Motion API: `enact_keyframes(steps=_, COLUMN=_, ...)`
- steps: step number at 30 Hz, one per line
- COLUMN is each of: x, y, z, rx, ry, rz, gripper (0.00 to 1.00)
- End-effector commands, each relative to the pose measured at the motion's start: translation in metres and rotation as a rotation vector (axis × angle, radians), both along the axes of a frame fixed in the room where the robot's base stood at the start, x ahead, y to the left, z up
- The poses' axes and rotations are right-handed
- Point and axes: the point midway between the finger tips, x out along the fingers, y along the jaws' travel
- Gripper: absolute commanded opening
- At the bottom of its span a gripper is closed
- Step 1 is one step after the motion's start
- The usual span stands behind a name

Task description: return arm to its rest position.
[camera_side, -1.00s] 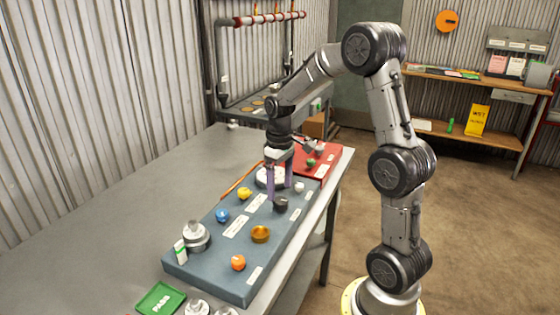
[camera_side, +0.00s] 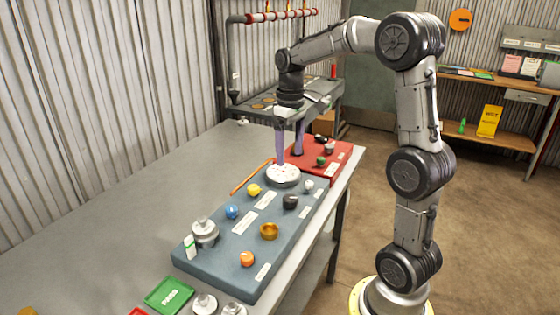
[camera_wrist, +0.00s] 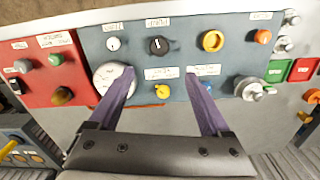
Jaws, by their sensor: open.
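My gripper (camera_side: 290,158) is open and empty, with its purple fingers pointing down above the far end of the blue-grey panel (camera_side: 215,272). In the side view its fingertips overlap the area of the white round dial (camera_side: 283,176) and the red panel (camera_side: 338,166). In the wrist view the open fingers (camera_wrist: 160,78) spread below the black knob (camera_wrist: 158,45), with the yellow knob (camera_wrist: 162,90) between them. The fingers look clear of the knobs. My arm is bent, with its elbow high above the bench.
The panel carries a blue knob (camera_side: 232,212), an amber ring knob (camera_side: 269,231), an orange knob (camera_side: 247,259) and a silver valve (camera_side: 205,233). A green PASS tray (camera_side: 170,295) lies in front. The left bench top is clear.

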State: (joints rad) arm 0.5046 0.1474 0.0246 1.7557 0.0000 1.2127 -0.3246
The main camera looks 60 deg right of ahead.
Motion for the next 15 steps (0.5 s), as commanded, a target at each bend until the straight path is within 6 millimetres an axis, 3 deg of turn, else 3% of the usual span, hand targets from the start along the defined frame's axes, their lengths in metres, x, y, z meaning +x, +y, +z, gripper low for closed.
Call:
enact_keyframes(steps=5, x=0.0, y=0.035, z=0.033, rx=-0.039, ry=-0.077, rz=0.085, gripper=0.82)
enact_keyframes(steps=9, x=-0.026, y=0.082, z=0.058, rx=-0.069, ry=-0.162, rz=0.18, gripper=0.82)
enact_keyframes(steps=15, x=-0.078, y=0.136, z=0.067, rx=-0.091, ry=-0.294, rz=0.263, gripper=0.82)
